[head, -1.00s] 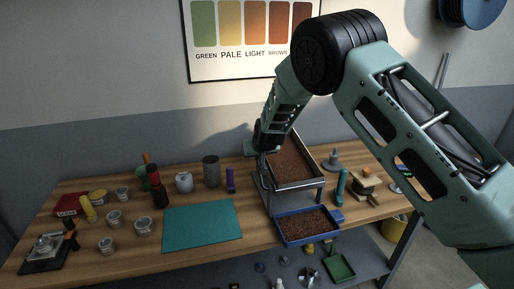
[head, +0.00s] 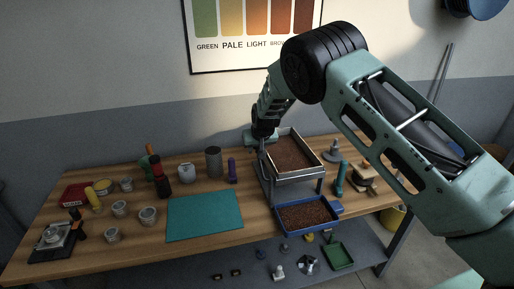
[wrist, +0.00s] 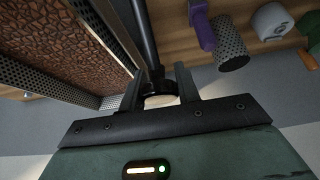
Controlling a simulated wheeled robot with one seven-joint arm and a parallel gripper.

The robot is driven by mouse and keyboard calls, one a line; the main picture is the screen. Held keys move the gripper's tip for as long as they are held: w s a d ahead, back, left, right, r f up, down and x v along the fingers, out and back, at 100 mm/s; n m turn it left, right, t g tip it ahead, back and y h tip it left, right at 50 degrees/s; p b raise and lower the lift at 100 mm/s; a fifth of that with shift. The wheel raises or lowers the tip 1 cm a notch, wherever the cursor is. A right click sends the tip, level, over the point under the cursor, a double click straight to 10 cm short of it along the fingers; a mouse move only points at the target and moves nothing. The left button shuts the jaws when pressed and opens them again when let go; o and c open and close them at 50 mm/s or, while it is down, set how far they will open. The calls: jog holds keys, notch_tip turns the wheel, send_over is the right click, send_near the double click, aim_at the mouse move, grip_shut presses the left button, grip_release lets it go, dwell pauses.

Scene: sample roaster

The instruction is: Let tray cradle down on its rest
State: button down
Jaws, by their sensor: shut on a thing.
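The tray cradle (head: 319,170) is a grey metal frame with brown beans in it, on a metal stand at the back right of the bench. In the head view it looks close to level; whether it touches its rest cannot be told. My gripper (head: 262,147) is at the cradle's left rear side. In the wrist view my gripper (wrist: 160,92) is shut on a dark bar beside the cradle (wrist: 108,30), whose perforated wall and beans fill the upper left. The rest itself is not clearly visible.
A blue tray of beans (head: 281,225) sits in front of the stand. A teal mat (head: 205,215) lies to the left. A perforated grey cylinder (head: 213,162) and a purple object (head: 232,171) stand left of my gripper. A teal upright object (head: 340,179) stands right.

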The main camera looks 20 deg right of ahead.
jog(key=shift+f, duration=0.1)
jog(key=c, duration=1.3)
grip_release()
jog(key=shift+w+f, duration=0.15)
jog(key=shift+w, duration=0.05)
jog(key=b+v, duration=0.4)
jog(key=v, duration=1.3)
jog(key=shift+s+r+b, duration=0.1)
jog(key=shift+r+b, duration=0.2)
